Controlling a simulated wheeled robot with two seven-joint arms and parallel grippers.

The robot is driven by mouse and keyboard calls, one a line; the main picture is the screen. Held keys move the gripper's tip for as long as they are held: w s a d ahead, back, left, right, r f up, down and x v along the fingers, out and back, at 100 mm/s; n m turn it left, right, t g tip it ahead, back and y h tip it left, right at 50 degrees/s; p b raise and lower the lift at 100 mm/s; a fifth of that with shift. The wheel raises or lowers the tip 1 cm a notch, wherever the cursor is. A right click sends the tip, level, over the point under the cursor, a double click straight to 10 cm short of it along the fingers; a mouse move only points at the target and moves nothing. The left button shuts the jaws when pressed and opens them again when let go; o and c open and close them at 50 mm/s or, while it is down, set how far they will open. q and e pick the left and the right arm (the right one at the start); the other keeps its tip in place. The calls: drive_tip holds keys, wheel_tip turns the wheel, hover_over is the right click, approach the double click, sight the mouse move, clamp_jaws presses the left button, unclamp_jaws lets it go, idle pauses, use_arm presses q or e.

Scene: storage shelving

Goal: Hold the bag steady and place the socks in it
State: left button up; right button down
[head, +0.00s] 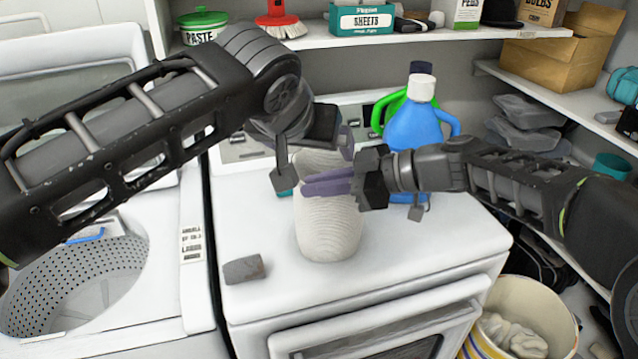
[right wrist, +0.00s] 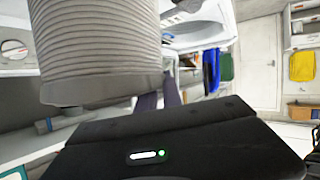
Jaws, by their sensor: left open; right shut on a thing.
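A whitish ribbed bag (head: 328,232) stands upright on top of the white dryer. It fills the upper left of the right wrist view (right wrist: 95,45). The bag's opening is mostly hidden.
A blue bottle (head: 418,125) and a green one stand behind my right gripper. A small grey block (head: 244,269) lies at the dryer's front left. An open washer (head: 90,280) is left; a yellow-rimmed bucket (head: 520,330) is lower right. The dryer's front right is clear.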

drive_tip(key=shift+s+a+f, duration=0.15)
drive_tip(key=shift+a, duration=0.05)
drive_tip(key=c, duration=1.4)
unclamp_jaws()
drive_tip(key=shift+c, duration=0.2)
drive_tip(key=v, duration=1.2)
drive_tip(key=shift+d, duration=0.1)
